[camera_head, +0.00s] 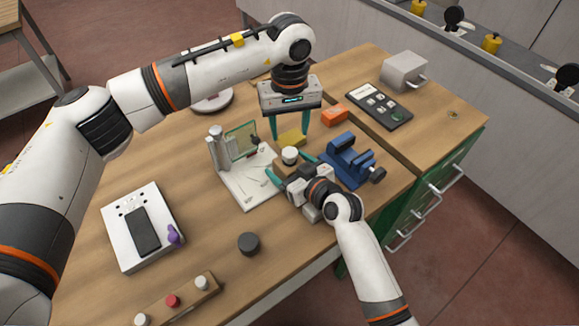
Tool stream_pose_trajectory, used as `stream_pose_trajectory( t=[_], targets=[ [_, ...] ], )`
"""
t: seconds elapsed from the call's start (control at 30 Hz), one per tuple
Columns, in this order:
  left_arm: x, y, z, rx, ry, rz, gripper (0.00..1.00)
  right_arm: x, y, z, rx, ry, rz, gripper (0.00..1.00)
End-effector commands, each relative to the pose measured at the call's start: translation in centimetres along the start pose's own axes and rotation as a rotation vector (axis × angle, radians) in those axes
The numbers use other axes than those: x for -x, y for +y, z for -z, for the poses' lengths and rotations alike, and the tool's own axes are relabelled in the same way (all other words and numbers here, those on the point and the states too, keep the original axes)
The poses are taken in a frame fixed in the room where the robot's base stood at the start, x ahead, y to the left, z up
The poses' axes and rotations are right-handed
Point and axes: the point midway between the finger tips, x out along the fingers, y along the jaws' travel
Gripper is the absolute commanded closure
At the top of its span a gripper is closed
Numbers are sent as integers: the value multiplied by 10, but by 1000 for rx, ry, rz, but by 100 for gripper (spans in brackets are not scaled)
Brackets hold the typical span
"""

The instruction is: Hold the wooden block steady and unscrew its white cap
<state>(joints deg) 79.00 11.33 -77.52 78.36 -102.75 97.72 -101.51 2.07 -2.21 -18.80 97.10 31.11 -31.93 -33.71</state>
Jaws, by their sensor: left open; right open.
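The wooden block (287,168) stands on the table between the glass fixture and the blue vise, with its white cap (290,155) on top. My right gripper (290,168) comes from the front right. Its teal fingers are open, one on each side of the block; I cannot tell whether they touch it. The gripper hides part of the block's front. My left gripper (289,134) points down behind and above the cap, with its teal fingers open and apart. A yellow piece (292,138) shows between and below those fingers, behind the cap.
A white fixture with a glass pane (242,140) stands close on the left, a blue vise (350,160) close on the right. An orange box (334,116) lies behind. A dark round puck (248,243) and a strip with coloured knobs (190,292) are in front.

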Motion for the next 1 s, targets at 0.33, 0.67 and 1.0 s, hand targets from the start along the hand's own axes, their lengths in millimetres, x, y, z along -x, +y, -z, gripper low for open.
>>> stream_pose_trajectory(
  t=[0.33, 0.67, 1.0],
  targets=[
    [0, 0, 0, 0, 0, 0, 49, 0, 0, 0, 0, 1, 0, 72],
    [0, 0, 0, -146, -1, 0, 49, 0, 0, 1, 1, 1, 0, 100],
    [0, 0, 0, -678, -1, -1, 49, 0, 0, 1, 1, 2, 0, 100]
  ],
)
